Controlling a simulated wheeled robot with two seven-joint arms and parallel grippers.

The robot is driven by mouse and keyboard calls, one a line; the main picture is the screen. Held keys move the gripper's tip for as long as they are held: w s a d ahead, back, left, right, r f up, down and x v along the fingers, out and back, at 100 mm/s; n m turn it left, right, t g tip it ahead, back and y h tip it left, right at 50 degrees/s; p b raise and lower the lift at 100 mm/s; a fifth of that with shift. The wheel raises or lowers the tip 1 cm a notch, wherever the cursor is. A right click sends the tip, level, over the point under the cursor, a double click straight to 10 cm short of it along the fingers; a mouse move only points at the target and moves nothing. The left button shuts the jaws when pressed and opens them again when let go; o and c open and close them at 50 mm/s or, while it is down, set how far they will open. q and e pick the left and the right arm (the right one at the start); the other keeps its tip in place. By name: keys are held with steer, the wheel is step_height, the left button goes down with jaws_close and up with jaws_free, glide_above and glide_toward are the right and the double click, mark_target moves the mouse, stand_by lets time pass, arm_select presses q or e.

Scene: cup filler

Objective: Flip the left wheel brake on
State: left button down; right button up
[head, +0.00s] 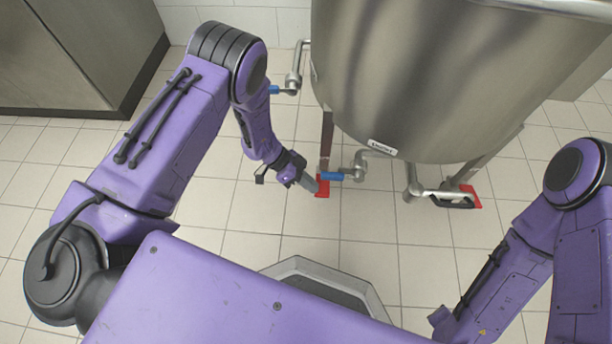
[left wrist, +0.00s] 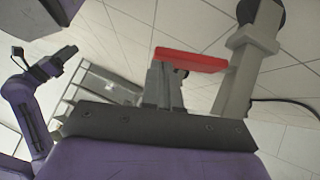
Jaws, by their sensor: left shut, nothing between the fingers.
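The left wheel brake is a red pedal (head: 323,188) low at the foot of the steel tank's left front leg. It also shows in the left wrist view as a red bar (left wrist: 192,59). My left gripper (head: 312,186) is shut and empty, its tips at the left side of the red pedal. In the left wrist view, the fingertips (left wrist: 165,70) lie just below the bar's left part; I cannot tell whether they touch. My right gripper is out of view; only part of my right arm shows at the right.
The steel tank (head: 440,90) stands above the pedal. A valve pipe with a blue handle (head: 332,176) hangs close over the pedal. Another red pedal (head: 471,196) is at the right leg, by a black-handled pipe. The tiled floor (head: 235,215) left of the pedal is free.

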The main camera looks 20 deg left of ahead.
arm_select(q)
steer(key=shift+s+f, duration=0.15)
steer(key=shift+f, duration=0.15)
steer(key=shift+f+t, duration=0.1)
steer(key=shift+t, duration=0.2)
steer(key=shift+s+d+f, duration=0.1)
steer(key=shift+d, duration=0.05)
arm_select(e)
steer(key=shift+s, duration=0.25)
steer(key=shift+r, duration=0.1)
arm_select(q)
step_height(320, 180, down, 6)
steer(key=s+m+t+y, duration=0.1)
steer(key=s+t, duration=0.1)
steer(key=shift+d+f+m+t, duration=0.15)
steer(key=shift+d+m+t, duration=0.05)
steer(key=shift+m+t, duration=0.1)
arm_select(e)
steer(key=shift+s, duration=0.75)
arm_select(q)
steer(key=shift+a+f, duration=0.1)
steer(key=shift+f, duration=0.05)
